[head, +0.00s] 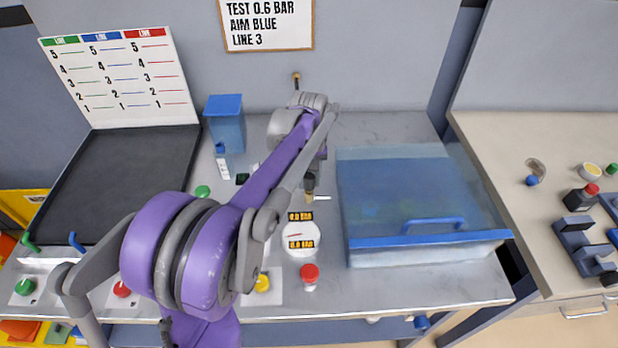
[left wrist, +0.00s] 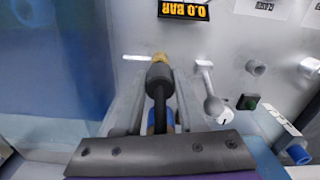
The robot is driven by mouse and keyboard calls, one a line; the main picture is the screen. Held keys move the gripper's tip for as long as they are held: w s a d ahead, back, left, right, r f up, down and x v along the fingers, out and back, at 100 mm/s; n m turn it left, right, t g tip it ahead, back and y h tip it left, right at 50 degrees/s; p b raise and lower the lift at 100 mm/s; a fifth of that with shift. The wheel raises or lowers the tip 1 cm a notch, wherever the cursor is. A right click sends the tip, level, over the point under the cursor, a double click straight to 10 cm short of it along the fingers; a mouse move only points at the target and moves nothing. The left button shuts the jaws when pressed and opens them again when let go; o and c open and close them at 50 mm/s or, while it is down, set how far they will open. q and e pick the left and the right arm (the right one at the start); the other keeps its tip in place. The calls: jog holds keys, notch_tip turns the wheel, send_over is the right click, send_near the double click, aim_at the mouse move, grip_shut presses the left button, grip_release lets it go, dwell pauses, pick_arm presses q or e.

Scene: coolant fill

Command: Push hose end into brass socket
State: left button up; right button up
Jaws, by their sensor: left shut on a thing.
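My left gripper (left wrist: 160,88) is shut on the black hose end (left wrist: 159,74), which sits between its fingers in the left wrist view. The dark hose runs back from it toward the wrist. The brass socket (left wrist: 159,57) shows right at the tip of the hose end, in line with it. I cannot tell whether the tip is inside the socket or only against it. In the head view my purple arm covers most of the gripper, and the brass socket (head: 310,196) shows just below the wrist. My right gripper is not in view.
Gauge displays (head: 301,229) reading 0.0 BAR stand near the socket. A clear blue-tinted box (head: 430,243) with a blue handle is close on the right. A grey lever (left wrist: 211,100) lies beside the fingers. A blue container (head: 225,122) and a black tray (head: 100,185) are left.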

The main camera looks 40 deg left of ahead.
aim_at(309, 176)
pick_arm(q)
jog(key=shift+f+b, duration=0.5)
jog(key=shift+f, duration=0.4)
jog(key=o, duration=1.1)
jog(key=shift+o, duration=0.2)
notch_tip(309, 176, up, 11)
jog(key=shift+f+p, duration=0.1)
jog(key=shift+p, duration=0.25)
